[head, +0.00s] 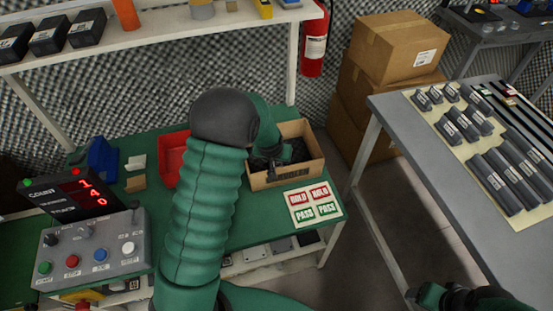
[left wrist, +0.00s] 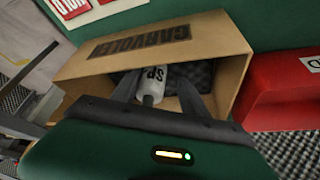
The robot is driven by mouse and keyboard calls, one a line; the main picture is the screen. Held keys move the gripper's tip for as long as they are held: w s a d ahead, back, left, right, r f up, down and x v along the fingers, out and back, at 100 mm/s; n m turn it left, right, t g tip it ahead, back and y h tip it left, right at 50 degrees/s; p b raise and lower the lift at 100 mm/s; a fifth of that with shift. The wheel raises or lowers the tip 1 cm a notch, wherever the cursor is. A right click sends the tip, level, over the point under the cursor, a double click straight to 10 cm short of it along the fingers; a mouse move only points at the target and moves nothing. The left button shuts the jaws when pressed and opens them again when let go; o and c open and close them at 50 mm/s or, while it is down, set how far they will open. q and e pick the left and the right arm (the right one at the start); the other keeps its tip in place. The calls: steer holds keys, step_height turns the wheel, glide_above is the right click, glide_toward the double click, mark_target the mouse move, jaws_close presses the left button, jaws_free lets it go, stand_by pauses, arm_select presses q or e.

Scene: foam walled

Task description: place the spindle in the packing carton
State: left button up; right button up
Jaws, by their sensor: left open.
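The packing carton (head: 304,173) is an open brown box on the green bench; its printed wall (left wrist: 150,48) shows in the left wrist view. My left gripper (head: 280,160) reaches down into the carton opening. In the left wrist view its two dark fingers stand apart, and the spindle (left wrist: 152,90), a pale cylinder marked "SP", lies between and beyond them inside the carton over dark foam. Its lower end is hidden by the gripper. The spindle cannot be made out in the head view. My right gripper (head: 436,295) is at the lower right, its jaws unclear.
A red bin (head: 173,158) stands left of the carton, partly behind my left arm. A sticker sheet (head: 313,204) lies in front of the carton. A control box (head: 95,250) sits at left. A grey table (head: 420,150) with dark parts is at right, with floor between.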

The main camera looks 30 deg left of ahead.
arm_select(q)
steer(key=shift+r, duration=0.15)
steer(key=d+p+v, duration=0.1)
steer(key=p+v, duration=0.2)
steer(key=v, duration=1)
steer(key=s+d+f+m+g+h, duration=0.15)
steer(key=s+d+m, duration=0.25)
steer(key=s+d, duration=1.05)
step_height(320, 180, up, 10)
steer(key=s+a+p, duration=0.1)
steer(key=a+p, duration=0.1)
steer(key=p, duration=0.7)
steer(key=shift+f, duration=0.15)
steer(key=shift+a+f+g, duration=0.1)
steer(key=shift+g, duration=0.15)
